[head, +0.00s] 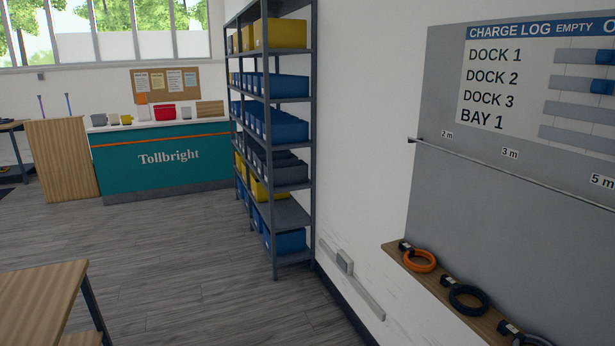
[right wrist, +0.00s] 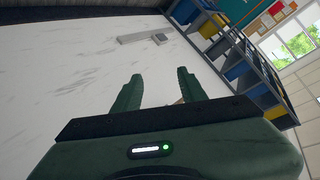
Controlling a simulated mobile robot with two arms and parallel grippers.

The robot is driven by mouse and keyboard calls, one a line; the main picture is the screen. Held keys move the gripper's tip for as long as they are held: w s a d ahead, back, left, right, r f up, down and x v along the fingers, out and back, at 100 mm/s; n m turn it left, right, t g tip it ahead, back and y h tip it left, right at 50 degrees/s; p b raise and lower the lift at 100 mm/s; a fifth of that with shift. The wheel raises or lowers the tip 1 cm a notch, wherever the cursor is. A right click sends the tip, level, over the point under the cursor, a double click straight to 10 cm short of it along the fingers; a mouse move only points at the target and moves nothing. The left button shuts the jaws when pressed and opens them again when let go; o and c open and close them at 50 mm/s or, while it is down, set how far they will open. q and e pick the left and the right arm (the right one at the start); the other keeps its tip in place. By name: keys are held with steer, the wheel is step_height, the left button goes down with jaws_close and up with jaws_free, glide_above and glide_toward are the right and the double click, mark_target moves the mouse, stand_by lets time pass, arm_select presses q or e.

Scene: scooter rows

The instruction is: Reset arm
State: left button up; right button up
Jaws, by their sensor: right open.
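My right gripper (right wrist: 158,92) shows in the right wrist view. Its two green fingers are apart, and I see nothing held between them. A white wall lies beyond the fingers, and the wrist picture is strongly tilted. Neither gripper nor arm shows in the head view. My left gripper is in no view.
A grey board (head: 425,190) with a charge log hangs on the right wall. Below it a wooden shelf (head: 393,248) holds an orange coiled cable (head: 419,261) and dark ones. A bin rack (head: 273,170) and teal counter (head: 120,180) stand farther back. A table (head: 40,290) is front left; floor between is clear.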

steer(key=s+f+n+g, duration=0.3)
steer(key=s+f+g, duration=0.1)
steer(key=s+f, duration=0.8)
steer(key=s+f+n+g, duration=0.25)
steer(key=s+f, duration=0.65)
steer(key=s, duration=0.5)
steer(key=s+d+f+n+g, duration=0.1)
steer(key=s+f+g, duration=0.1)
steer(key=s, duration=0.7)
steer(key=s+d+f+n+g, duration=0.1)
steer(key=s+d+f+g, duration=0.1)
steer(key=s, duration=0.8)
steer(key=s+d+f+n+g, duration=0.1)
steer(key=s+f+n+g, duration=0.1)
steer(key=s, duration=0.7)
steer(key=shift+s+d+f, duration=0.2)
steer(key=shift+d+f, duration=0.05)
steer(key=shift+f, duration=0.5)
steer(key=shift+g, duration=0.25)
